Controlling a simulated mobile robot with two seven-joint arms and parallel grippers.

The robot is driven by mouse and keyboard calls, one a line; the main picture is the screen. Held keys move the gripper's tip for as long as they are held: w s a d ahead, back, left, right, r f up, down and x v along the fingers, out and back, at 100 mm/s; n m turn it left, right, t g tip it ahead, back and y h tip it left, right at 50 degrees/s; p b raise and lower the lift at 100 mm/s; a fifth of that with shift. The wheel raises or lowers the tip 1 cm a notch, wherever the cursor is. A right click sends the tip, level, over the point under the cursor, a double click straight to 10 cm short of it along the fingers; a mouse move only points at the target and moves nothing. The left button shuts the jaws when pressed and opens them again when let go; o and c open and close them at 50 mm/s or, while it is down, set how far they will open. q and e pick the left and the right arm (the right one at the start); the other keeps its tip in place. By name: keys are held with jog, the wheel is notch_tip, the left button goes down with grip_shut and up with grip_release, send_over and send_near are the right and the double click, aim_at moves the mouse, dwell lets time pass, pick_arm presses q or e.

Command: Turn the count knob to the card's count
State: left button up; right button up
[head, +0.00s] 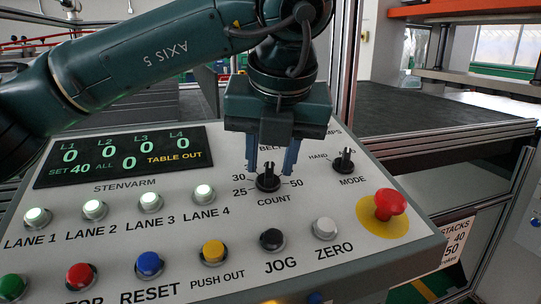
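The black count knob (268,182) sits on the sloped control panel above the word COUNT. The marks 25, 30 and 50 show around it. Its upper dial area is hidden behind my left gripper (271,164). That gripper points down over the knob, its two blue fingers apart on either side of the knob's top. I cannot tell whether they touch it. The display (120,157) reads SET 40, TABLE OUT and zeros. My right gripper is out of view.
The mode knob (344,161) and a red mushroom button (389,204) on a yellow disc stand right of the count knob. Several lit lane buttons, a black jog button (271,240) and a white zero button (325,228) lie in front. A dark table (430,115) is behind.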

pick_arm(q)
jog(key=shift+w+f, duration=0.25)
jog(key=shift+f, duration=0.25)
grip_shut()
